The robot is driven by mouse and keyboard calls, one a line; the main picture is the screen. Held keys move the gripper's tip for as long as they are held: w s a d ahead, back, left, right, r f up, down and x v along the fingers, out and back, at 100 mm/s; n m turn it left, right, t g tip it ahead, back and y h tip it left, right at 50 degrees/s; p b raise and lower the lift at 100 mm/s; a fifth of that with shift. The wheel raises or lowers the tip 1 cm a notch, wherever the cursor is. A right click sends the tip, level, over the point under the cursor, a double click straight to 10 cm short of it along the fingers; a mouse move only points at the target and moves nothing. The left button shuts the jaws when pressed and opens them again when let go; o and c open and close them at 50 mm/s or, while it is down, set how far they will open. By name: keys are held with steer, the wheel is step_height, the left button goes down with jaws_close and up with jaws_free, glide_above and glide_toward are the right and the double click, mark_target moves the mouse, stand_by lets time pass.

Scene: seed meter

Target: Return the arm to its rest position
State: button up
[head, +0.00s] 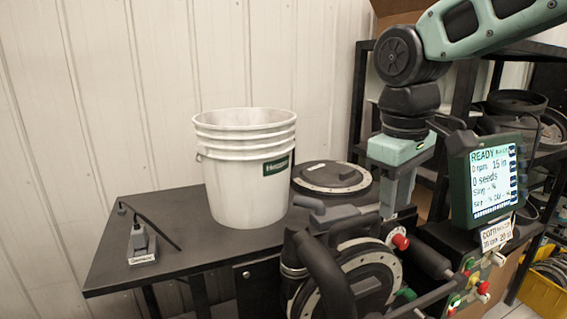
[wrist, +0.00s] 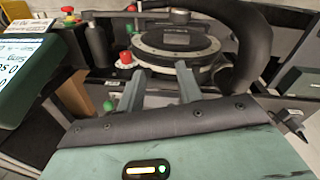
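My gripper (head: 397,208) hangs downward from my green arm at the right of the head view. It is over the seed meter's near side, beside the lit display. In the wrist view my gripper (wrist: 160,80) shows two grey fingers apart with nothing between them. Beyond them is the meter's round disc housing (wrist: 180,45); in the head view this round housing (head: 372,270) sits below and left of the fingers. Whether the fingertips touch anything is hard to tell.
A display (head: 487,183) reading READY stands close right of my gripper. A white bucket (head: 247,175) stands on the dark table (head: 185,240), with a small grey device (head: 141,245) at left. Black hoses, coloured knobs and a shelf (head: 460,95) crowd the right side. The table's left part has free room.

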steer(key=s+a+f+b, duration=0.1)
steer(key=s+f+b, duration=0.1)
steer(key=s+f, duration=0.7)
steer(key=s+a+f+g+y+b, duration=0.1)
steer(key=s+a+f+b, duration=0.1)
steer(key=s+f, duration=0.7)
steer(key=shift+s+a, duration=0.25)
steer(key=shift+s, duration=0.75)
steer(key=shift+f, duration=0.1)
